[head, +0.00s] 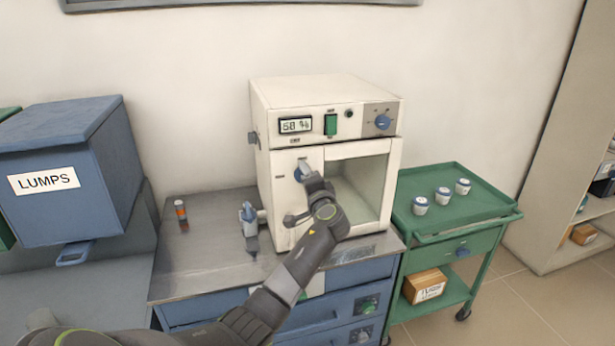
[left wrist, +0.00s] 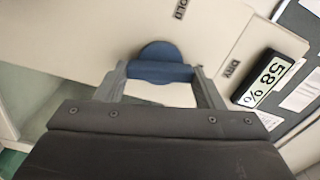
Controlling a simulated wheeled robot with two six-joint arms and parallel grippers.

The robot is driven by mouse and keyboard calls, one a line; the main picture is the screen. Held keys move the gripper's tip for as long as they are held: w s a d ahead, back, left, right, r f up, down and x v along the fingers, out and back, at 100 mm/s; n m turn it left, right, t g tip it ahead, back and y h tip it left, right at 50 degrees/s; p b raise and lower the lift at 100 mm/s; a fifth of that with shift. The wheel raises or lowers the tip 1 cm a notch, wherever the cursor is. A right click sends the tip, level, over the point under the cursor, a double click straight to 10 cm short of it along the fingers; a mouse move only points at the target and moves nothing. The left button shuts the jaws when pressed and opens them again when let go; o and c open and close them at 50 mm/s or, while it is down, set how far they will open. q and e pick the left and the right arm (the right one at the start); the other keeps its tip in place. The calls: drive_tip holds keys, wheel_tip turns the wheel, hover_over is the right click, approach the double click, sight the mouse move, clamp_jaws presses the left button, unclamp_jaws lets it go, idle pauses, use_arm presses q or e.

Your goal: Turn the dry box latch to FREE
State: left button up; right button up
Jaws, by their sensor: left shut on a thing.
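The dry box (head: 275,180) is a white cabinet on the metal bench, with a display reading 58 %. Its blue latch (head: 298,174) is on the front, left of the window, partly hidden by my left gripper (head: 304,170). In the left wrist view the latch (left wrist: 160,72) is a bar on a round blue disc. My left gripper (left wrist: 160,75) is shut on this bar, one finger at each end. Lettering that looks like HOLD shows above the latch, and DRY to its right. I see no FREE mark. My right gripper is not in view.
A green cart (head: 455,238) with several small white, blue-lidded jars stands right of the bench. A blue LUMPS bin (head: 75,205) is at the left.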

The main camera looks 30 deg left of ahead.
use_arm(q)
drive_tip(key=shift+m+p, duration=0.5)
drive_tip(key=shift+m, duration=0.8)
drive_tip(key=shift+f+m, duration=0.1)
drive_tip(key=shift+m, duration=0.2)
drive_tip(key=o, duration=1)
drive_tip(key=shift+b+v, duration=2)
drive_tip(key=shift+v, duration=6.75)
